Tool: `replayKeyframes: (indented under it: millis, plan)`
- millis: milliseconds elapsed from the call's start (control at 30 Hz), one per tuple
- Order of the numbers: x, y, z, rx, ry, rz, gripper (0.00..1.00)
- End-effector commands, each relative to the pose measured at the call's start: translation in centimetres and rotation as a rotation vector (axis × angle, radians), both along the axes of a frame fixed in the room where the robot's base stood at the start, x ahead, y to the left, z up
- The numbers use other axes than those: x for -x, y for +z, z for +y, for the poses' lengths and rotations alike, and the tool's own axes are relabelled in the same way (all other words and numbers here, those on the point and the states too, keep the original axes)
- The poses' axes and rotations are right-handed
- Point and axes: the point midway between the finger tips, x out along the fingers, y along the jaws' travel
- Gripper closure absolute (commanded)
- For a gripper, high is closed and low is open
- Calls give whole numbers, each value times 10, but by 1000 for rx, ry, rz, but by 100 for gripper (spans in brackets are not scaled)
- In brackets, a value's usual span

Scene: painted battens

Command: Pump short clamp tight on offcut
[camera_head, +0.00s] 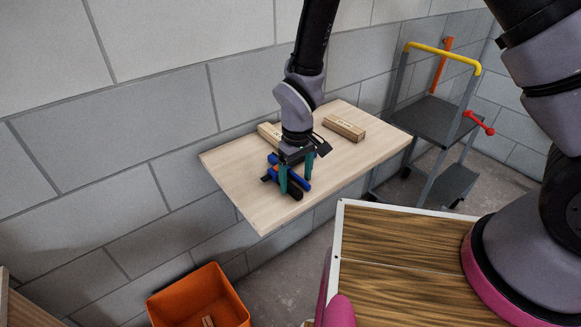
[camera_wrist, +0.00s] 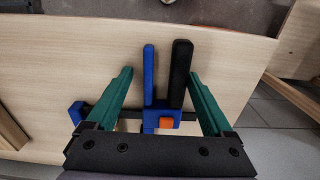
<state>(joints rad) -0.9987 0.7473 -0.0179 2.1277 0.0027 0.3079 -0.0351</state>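The clamp (camera_wrist: 162,118) lies on the pale wooden board. It has a blue body, a blue lever (camera_wrist: 149,75), a black handle (camera_wrist: 180,72), an orange part and a dark bar running to a blue end at the left. In the head view the clamp (camera_head: 293,191) is partly hidden by my gripper. My gripper (camera_wrist: 159,75) has its two teal fingers spread, one on each side of the lever and handle, with gaps visible. Two wooden blocks, either possibly the offcut, lie farther back: one right (camera_head: 344,128), one left (camera_head: 268,133). No wood shows in the clamp.
The pale board (camera_head: 235,165) is against a grey block wall. An orange bin (camera_head: 170,305) stands below at the front left. A grey cart (camera_head: 430,118) with a yellow handle stands at the right. A brown wood-grained top (camera_head: 400,270) is nearer me.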

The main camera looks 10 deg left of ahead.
Motion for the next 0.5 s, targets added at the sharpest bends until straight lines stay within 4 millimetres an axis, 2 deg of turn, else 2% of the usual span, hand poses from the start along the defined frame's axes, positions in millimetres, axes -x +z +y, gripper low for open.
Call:
replayKeyframes:
  millis: [367, 400, 467, 500]
  plan:
    - [0, 0, 0, 0, -1, 0, 15]
    - [0, 0, 0, 0, -1, 0, 22]
    - [0, 0, 0, 0, -1, 0, 45]
    - [0, 0, 0, 0, -1, 0, 60]
